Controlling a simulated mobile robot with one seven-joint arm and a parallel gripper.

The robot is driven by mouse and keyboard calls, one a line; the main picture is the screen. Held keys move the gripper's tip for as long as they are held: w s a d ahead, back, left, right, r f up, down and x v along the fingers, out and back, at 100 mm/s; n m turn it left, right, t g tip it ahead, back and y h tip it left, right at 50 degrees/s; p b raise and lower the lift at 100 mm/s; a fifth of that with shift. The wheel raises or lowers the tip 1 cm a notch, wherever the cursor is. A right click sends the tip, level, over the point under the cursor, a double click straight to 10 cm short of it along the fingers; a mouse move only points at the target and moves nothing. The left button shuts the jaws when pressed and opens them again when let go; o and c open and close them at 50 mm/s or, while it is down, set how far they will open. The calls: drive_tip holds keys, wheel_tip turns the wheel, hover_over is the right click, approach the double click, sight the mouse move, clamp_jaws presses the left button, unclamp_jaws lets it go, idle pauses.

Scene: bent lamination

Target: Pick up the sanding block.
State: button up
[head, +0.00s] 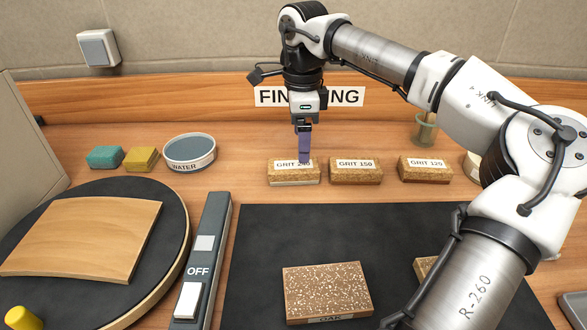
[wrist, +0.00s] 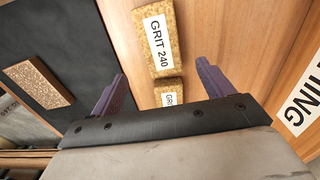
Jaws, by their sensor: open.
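Cork-like blocks with white grit labels lie in a row on the wooden bench. The GRIT 240 block (head: 293,172) is leftmost, with the GRIT 150 block (head: 356,170) and the GRIT 120 block (head: 425,168) to its right. My gripper (head: 304,160) points down at the GRIT 240 block, its purple finger covering part of the label. In the wrist view, my gripper (wrist: 161,69) is open and empty, and the GRIT 240 block (wrist: 158,38) shows ahead between the fingers. The GRIT 150 block (wrist: 168,93) is partly hidden by the gripper body. I cannot tell whether the fingers touch anything.
A speckled block (head: 328,290) marked OAK lies on the dark mat (head: 255,235). A water dish (head: 190,152) and two sponges stand left of the grit blocks. A round turntable with a bent wooden sheet (head: 85,240) and a switch bar (head: 203,255) are at left.

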sight(298, 164)
drive_tip(key=f, duration=0.4)
drive_tip(key=f+p, duration=0.1)
drive_tip(key=f, duration=0.2)
drive_tip(key=shift+w+a+f, duration=0.1)
drive_tip(key=shift+w+a, duration=0.05)
drive_tip(key=shift+a, duration=0.15)
drive_tip(key=shift+c, duration=0.4)
drive_tip(key=c, duration=1)
